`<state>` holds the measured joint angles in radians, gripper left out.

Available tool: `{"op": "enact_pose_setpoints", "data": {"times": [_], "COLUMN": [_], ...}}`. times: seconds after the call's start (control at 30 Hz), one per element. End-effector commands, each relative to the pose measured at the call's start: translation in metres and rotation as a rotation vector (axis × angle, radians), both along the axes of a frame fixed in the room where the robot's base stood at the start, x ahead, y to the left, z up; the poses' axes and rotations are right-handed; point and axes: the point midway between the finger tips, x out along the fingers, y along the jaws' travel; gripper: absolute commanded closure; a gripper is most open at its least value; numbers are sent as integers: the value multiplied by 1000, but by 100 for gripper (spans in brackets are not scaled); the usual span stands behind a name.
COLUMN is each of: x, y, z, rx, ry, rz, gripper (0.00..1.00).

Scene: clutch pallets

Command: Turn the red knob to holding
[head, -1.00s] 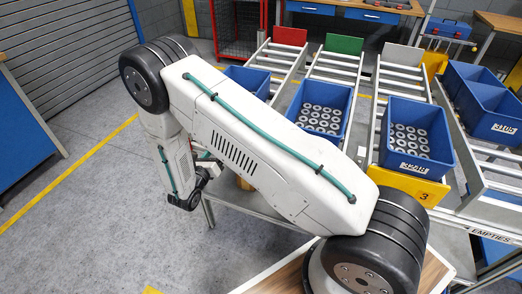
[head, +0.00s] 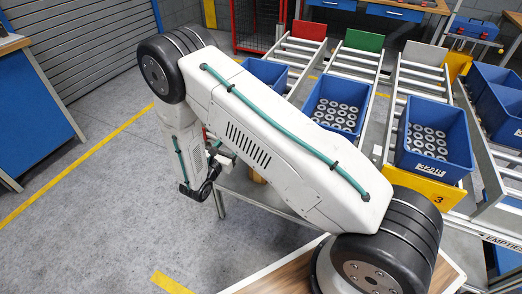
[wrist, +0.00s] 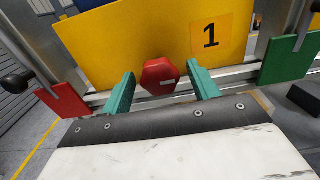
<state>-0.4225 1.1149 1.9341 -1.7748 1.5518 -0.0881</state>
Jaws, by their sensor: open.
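The red knob (wrist: 160,76) is a six-sided block with a small pale mark low on its face. It sits in front of a yellow plate (wrist: 112,45) marked 1, in the middle of the wrist view. My gripper (wrist: 161,69) is open, with one teal finger on each side of the knob. Gaps show between the knob and both fingers, and I cannot see contact. In the head view my arm hides the knob and the finger area.
A red bracket (wrist: 62,99) is left of the knob and a green bracket (wrist: 287,60) right of it. In the head view, blue crates (head: 433,140) of metal rings stand on roller lanes. The grey floor (head: 90,225) at left is clear.

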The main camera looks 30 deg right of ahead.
Motion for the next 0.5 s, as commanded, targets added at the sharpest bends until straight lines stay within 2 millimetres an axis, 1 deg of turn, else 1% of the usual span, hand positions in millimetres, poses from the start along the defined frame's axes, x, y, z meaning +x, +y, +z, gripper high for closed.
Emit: {"op": "enact_pose_setpoints", "data": {"times": [0.33, 0.5], "x": [-22, -40], "y": [33, 58], "z": [0, 0], "rx": [-1, -1], "ry": [2, 2], "rz": [4, 6], "gripper": [40, 40]}}
